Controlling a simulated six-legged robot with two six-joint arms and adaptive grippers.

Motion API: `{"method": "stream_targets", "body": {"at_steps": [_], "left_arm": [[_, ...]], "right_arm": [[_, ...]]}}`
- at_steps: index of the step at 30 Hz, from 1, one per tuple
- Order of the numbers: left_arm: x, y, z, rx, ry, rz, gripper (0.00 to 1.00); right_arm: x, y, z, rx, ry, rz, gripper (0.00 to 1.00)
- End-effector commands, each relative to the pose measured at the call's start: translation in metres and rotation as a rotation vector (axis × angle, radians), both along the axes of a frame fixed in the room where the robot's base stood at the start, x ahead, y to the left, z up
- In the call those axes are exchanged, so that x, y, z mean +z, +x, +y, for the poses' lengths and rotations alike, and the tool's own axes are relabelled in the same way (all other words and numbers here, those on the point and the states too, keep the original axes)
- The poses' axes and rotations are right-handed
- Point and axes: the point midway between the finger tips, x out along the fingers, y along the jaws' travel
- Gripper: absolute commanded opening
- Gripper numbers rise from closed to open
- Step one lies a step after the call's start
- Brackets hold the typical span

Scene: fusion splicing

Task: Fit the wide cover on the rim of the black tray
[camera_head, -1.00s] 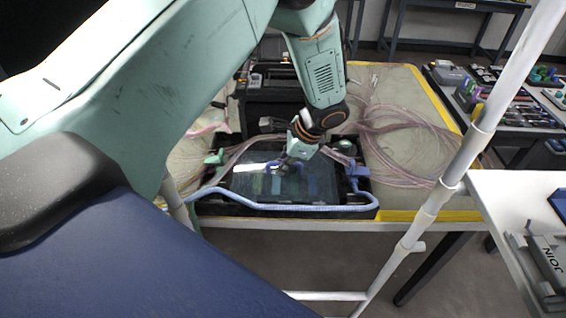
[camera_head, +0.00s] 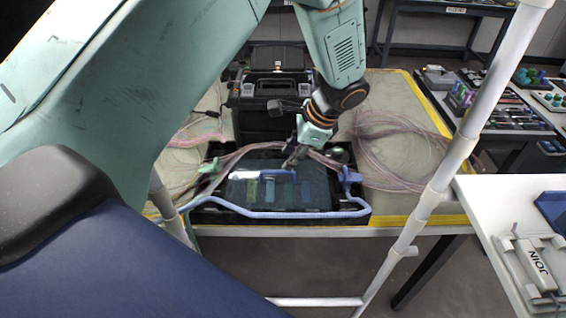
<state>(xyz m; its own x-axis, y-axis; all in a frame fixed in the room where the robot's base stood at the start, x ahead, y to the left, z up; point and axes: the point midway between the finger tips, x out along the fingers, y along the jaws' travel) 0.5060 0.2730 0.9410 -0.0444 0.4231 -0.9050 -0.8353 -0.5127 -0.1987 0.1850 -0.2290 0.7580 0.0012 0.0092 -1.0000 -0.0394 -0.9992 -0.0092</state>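The black tray (camera_head: 365,219) lies on the table near its front edge, with a blue tube along its front. The wide cover (camera_head: 311,190) is a dark, see-through sheet over the tray's opening, with a blue handle (camera_head: 268,174) on top. I cannot tell whether its edges sit on the rim all round. My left gripper (camera_head: 291,164) points down and left at the right end of the handle. Its fingers are small and partly hidden, so I cannot tell if they touch or hold the handle. My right gripper is out of view.
A black case (camera_head: 277,88) stands behind the tray. Loose pink cables (camera_head: 385,150) coil on the table to the right. A white pipe frame (camera_head: 437,185) crosses in front at right. A white side table (camera_head: 490,200) holds a device marked JOIN (camera_head: 538,262).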

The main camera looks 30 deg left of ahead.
Motion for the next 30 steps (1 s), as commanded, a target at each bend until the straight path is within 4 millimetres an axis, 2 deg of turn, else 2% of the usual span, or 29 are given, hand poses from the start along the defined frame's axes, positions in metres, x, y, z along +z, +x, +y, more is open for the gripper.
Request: {"method": "stream_targets", "body": {"at_steps": [3, 9, 30], "left_arm": [[0.019, 0.001, -0.009, -0.001, 0.0, -0.002, 0.33], [0.034, 0.002, -0.016, -0.001, 0.001, 0.0, 0.33], [0.035, 0.001, -0.017, 0.0, -0.001, 0.001, 0.33]], "right_arm": [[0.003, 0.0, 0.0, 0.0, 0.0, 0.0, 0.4], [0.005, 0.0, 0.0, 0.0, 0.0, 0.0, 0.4], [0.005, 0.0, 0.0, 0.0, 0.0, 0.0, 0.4]]}}
